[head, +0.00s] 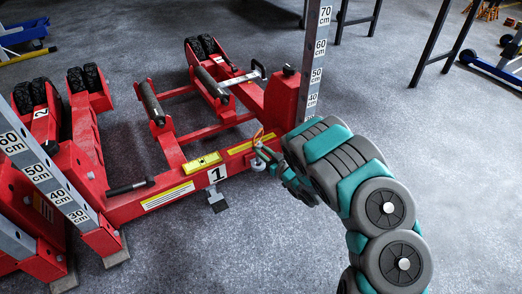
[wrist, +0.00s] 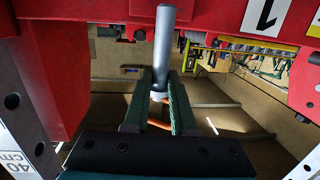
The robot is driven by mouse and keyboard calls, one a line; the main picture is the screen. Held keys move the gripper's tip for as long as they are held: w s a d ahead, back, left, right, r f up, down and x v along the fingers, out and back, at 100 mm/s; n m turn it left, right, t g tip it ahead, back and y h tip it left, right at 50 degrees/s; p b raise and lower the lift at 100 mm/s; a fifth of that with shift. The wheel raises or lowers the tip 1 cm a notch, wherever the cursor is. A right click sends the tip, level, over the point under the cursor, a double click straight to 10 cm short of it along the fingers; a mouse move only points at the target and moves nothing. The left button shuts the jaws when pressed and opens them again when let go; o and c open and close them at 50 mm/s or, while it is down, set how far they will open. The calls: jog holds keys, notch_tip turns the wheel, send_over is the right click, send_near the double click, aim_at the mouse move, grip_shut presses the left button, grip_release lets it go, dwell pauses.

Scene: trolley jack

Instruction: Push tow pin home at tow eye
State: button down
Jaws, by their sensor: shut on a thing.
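The grey tow pin (wrist: 165,38) stands upright in the middle of the wrist view, with its lower end between the dark green fingers of my gripper (wrist: 161,88). My gripper is shut on it. An orange loop (wrist: 155,124) shows between and below the fingers. The pin's upper end overlaps the red frame of the jack (wrist: 220,18); I cannot tell whether it sits in the tow eye, which I cannot make out.
A grey height scale (head: 315,55) rises just behind my arm. A second red jack unit (head: 40,205) stands at the left. Dark stand legs (head: 445,50) and a blue frame (head: 495,68) are at the back right. The floor on the right is largely clear.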

aim_at(261, 166)
jog(key=shift+f+b, duration=2)
jog(key=shift+f, duration=2.05)
jog(key=c, duration=0.7)
grip_release()
jog(key=shift+f, duration=0.1)
jog(key=shift+o, duration=0.2)
jog(key=shift+s+f, duration=0.1)
jog(key=p+v, duration=0.1)
jog(key=v, duration=0.6)
jog(key=shift+s+d, duration=0.2)
jog(key=shift+d, duration=0.1)
